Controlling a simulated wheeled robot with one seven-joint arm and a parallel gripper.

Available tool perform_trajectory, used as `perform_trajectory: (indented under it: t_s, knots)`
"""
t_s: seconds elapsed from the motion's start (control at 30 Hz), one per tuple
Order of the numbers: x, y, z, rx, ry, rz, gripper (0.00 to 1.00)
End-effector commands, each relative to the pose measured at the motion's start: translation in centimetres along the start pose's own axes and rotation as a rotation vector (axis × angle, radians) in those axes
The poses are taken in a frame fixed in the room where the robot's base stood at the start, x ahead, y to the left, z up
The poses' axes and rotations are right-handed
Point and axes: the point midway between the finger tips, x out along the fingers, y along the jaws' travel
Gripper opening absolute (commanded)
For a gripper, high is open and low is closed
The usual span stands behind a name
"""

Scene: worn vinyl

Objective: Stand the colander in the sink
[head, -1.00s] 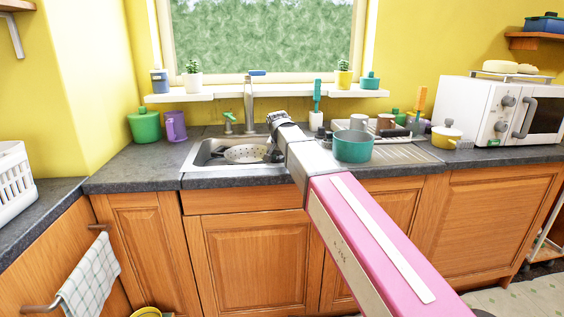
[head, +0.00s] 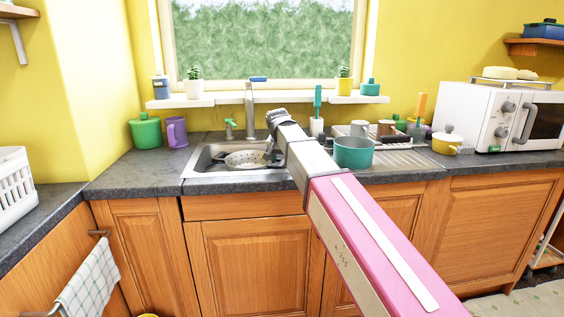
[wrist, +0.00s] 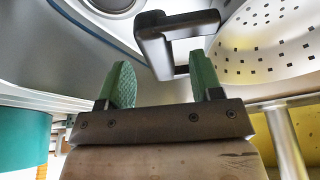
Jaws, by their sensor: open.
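The pale, perforated colander (head: 245,160) is within the sink basin (head: 207,157), its bowl opening facing up. I cannot tell whether it rests flat on the bottom. It fills the upper right of the wrist view (wrist: 262,45), with a dark looped handle (wrist: 172,42) sticking out. My gripper (head: 271,155) is low over the right part of the sink beside the colander. In the wrist view, my gripper (wrist: 162,80) has its green-padded fingers apart and nothing clamped between them. The handle lies just beyond the fingertips. The drain (wrist: 112,4) shows at the top.
A teal pot (head: 353,153) stands on the drainboard (head: 405,163), right of my arm. The faucet (head: 250,110) rises behind the sink. A green canister (head: 146,132) and purple mug (head: 177,132) stand left. The counter left of the sink (head: 130,170) is clear in front.

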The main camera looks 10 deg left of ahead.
Motion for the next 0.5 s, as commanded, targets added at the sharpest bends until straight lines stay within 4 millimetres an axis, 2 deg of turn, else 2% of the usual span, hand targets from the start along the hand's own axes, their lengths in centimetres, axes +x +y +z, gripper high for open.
perform_trajectory:
  t_s: [0.5]
  knots:
    - [-1.8, 0.0, 0.0, 0.0, 0.001, 0.0, 0.59]
